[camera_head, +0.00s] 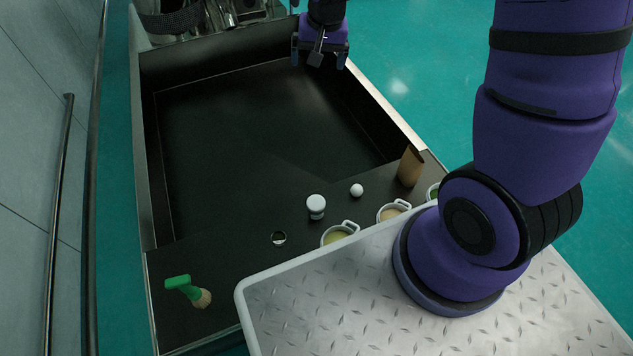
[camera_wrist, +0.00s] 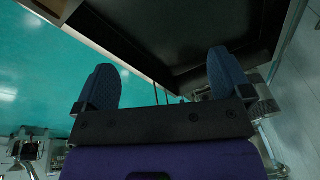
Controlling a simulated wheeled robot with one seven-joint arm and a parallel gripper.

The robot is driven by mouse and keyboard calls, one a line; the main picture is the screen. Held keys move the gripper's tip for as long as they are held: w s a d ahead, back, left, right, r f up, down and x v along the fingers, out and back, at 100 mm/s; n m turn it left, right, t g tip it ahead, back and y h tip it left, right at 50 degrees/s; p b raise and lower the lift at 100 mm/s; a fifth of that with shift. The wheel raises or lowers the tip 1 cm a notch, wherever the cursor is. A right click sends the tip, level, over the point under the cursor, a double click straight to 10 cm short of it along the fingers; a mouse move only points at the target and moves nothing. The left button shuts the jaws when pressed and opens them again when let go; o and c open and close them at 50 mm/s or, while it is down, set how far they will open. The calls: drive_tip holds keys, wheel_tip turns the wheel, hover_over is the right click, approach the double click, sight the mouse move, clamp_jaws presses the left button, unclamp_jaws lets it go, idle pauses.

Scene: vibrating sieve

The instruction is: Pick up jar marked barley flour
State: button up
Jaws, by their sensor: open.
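A small jar with a white lid (camera_head: 316,202) stands on the dark counter strip in front of the black bin. No label can be read on it, so I cannot tell whether it is marked barley flour. My gripper (camera_head: 321,58) is at the far right part of the bin, well away from the jar. In the wrist view my gripper (camera_wrist: 163,75) shows its two blue fingers spread apart with nothing between them. The jar is not seen in the wrist view.
Along the counter are a white ball (camera_head: 356,190), a brown container (camera_head: 410,167), white handled cups (camera_head: 338,233) (camera_head: 393,211), a small round metal-rimmed item (camera_head: 278,238) and a green-handled brush (camera_head: 186,287). The black bin (camera_head: 250,135) looks empty. Machinery (camera_head: 225,15) stands behind it.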

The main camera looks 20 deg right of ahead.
wheel_tip(320, 180, down, 11)
drive_tip(key=w+a+m, duration=0.1)
drive_tip(key=w, duration=0.1)
drive_tip(key=m+g, duration=0.3)
hover_over(316, 201)
drive_tip(key=f, duration=3.3)
drive_tip(key=shift+d, duration=0.3)
wheel_tip(316, 201, down, 4)
drive_tip(key=shift+s+f, duration=0.1)
drive_tip(key=shift+f, duration=0.05)
drive_tip(key=shift+a+f, duration=0.15)
drive_tip(key=shift+f, duration=1.35)
drive_tip(key=shift+a+f, duration=0.15)
drive_tip(key=shift+f, duration=1.35)
drive_tip(key=shift+c, duration=0.3)
drive_tip(key=c, duration=1)
